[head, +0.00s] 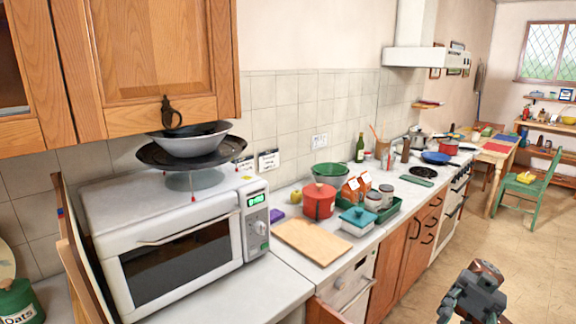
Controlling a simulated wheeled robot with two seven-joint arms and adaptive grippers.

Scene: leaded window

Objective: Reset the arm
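My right gripper (474,294) shows at the bottom right, low over the tiled floor and in front of the counter run. It is dark grey and partly cut off by the bottom edge. Its fingertips are not clear, so I cannot tell whether it is open or shut. My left arm and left gripper are out of view.
A white microwave (186,252) stands on the left counter with pans and a bowl (191,139) stacked on top. A wooden board (312,241), a red pot (319,201) and jars crowd the counter. Open floor (528,262) lies at right, before a green chair (527,186).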

